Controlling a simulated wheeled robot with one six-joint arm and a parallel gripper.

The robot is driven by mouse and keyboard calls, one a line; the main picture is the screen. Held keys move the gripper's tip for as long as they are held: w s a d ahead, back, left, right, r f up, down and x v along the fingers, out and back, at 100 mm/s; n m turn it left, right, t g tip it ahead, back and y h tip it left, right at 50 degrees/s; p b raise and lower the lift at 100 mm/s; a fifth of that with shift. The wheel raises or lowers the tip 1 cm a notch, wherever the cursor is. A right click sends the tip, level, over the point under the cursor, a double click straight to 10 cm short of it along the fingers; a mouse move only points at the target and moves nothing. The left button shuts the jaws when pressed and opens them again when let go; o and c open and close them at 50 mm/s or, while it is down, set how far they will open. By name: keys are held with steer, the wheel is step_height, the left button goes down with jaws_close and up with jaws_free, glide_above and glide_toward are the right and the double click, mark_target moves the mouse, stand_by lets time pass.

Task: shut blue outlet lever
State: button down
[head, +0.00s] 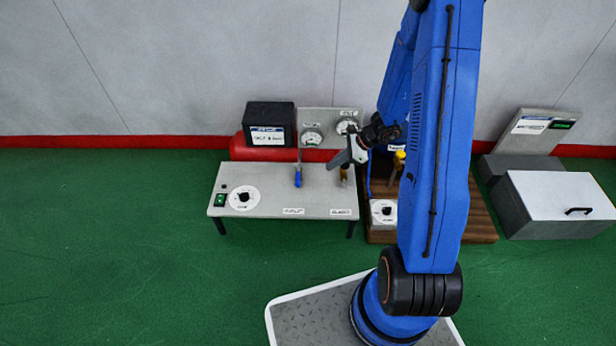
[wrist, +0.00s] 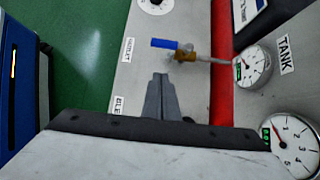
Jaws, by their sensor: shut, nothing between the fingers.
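The blue outlet lever (head: 298,178) hangs over the grey bench in the head view. In the wrist view the lever (wrist: 164,43) extends left from a brass valve (wrist: 187,55), roughly in line with the pipe that runs right from it. An OUTLET label (wrist: 128,50) lies left of it. My gripper (head: 335,162) is shut and empty, to the right of the lever in the head view. In the wrist view my gripper (wrist: 160,76) has its closed fingertips just below the lever, apart from it in the picture.
The grey bench (head: 265,199) carries a dial and a green switch. A red tank (head: 237,148) stands behind, with a TANK gauge (wrist: 252,66) and a second gauge (wrist: 289,145). A second brass fitting (head: 344,173) is close below my gripper. A yellow-topped part (head: 400,155) stands right.

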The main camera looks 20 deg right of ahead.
mark_target(298, 176)
steer(key=a+r+x, duration=0.1)
steer(key=a+x, duration=0.1)
steer(key=x, duration=0.9)
steer(key=shift+w+a, duration=0.2)
steer(key=shift+w, duration=0.25)
steer(key=shift+r, duration=0.1)
steer(key=shift+a, duration=0.15)
